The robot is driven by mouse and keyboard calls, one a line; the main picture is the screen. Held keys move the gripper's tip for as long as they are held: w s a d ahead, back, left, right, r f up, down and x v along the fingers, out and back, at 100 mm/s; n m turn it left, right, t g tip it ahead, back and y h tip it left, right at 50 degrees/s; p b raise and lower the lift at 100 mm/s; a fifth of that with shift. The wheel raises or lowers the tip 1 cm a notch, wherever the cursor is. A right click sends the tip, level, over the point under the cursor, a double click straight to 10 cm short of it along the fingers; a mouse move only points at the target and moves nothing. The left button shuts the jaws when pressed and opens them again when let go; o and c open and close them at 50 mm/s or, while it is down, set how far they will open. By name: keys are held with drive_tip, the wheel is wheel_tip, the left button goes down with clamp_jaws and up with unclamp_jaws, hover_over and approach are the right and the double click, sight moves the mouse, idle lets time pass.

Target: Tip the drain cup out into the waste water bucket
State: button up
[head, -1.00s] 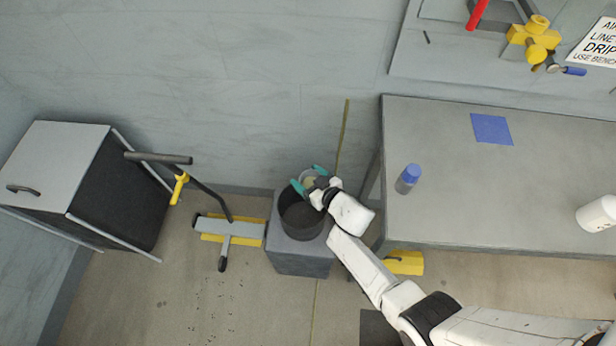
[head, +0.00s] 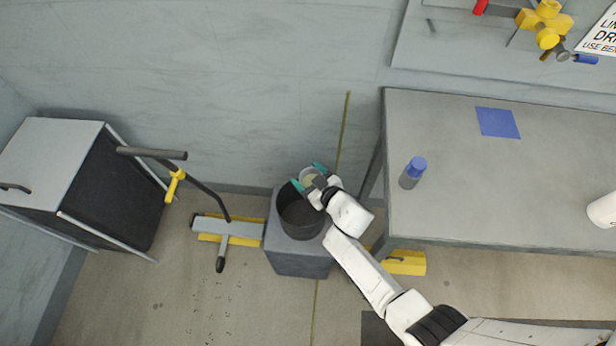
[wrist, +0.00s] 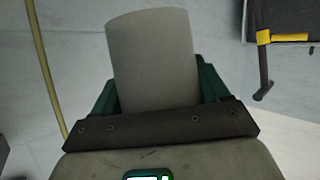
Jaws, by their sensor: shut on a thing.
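The waste water bucket (head: 300,226) is dark, round and open-topped, and stands on a grey block. My gripper (head: 308,182) is over the bucket's back right rim in the head view. It is shut on the drain cup (head: 307,176), a pale cup with a yellowish inside. In the wrist view the cup (wrist: 152,62) is a plain grey-white cylinder, slightly tilted, between the teal fingers (wrist: 155,88). The cup's mouth faces away from the wrist camera, so its contents are hidden there. I cannot tell whether the cup touches the bucket.
The grey block (head: 298,262) stands between a yellow and grey foot press (head: 228,228) and a workbench (head: 450,200). A blue-capped bottle (head: 412,173) is near the bench's left edge. A thin yellowish rod (head: 343,132) leans on the wall behind. A dark-sided cabinet (head: 110,190) is at left.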

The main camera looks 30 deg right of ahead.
drive_tip(key=shift+f+n+h+b, duration=0.6)
drive_tip(key=shift+f+n+b, duration=0.5)
drive_tip(key=shift+b, duration=3.2)
drive_tip(key=shift+f+n+t+h+b, duration=0.3)
drive_tip(key=shift+n+h+b, duration=0.2)
drive_tip(key=shift+b, duration=2.1)
drive_tip(key=shift+a+r+n+h+b, duration=0.1)
drive_tip(key=shift+r+n+h+b, duration=0.3)
drive_tip(key=shift+b, duration=0.85)
drive_tip(key=shift+r+n+h+b, duration=0.15)
drive_tip(key=shift+n+b, duration=0.45)
drive_tip(key=shift+b, duration=0.6)
drive_tip(key=shift+a+r+n+t+h+b, duration=0.2)
drive_tip(key=shift+n+t+h+b, duration=0.3)
drive_tip(key=shift+b, duration=0.65)
drive_tip(key=shift+a+r+n+t+h+b, duration=0.1)
drive_tip(key=shift+r+n+t+b, duration=0.1)
drive_tip(key=shift+n+b, duration=0.7)
drive_tip(key=shift+s+a+r+n+t+h+b, duration=0.1)
drive_tip(key=shift+a+r+n+t+h+b, duration=0.15)
drive_tip(key=shift+n+b, duration=0.7)
drive_tip(key=shift+s+a+r+n+t+h+b, duration=0.15)
drive_tip(key=shift+r+n+t+b, duration=0.15)
drive_tip(key=shift+b, duration=1.2)
drive_tip(key=shift+w+a+n+b, duration=0.1)
drive_tip(key=shift+n+b, duration=0.35)
drive_tip(key=shift+b, duration=0.1)
drive_tip(key=shift+a+r+n+t+h+b, duration=0.25)
drive_tip(key=shift+n+t+b, duration=0.2)
drive_tip(key=shift+n+b, duration=0.35)
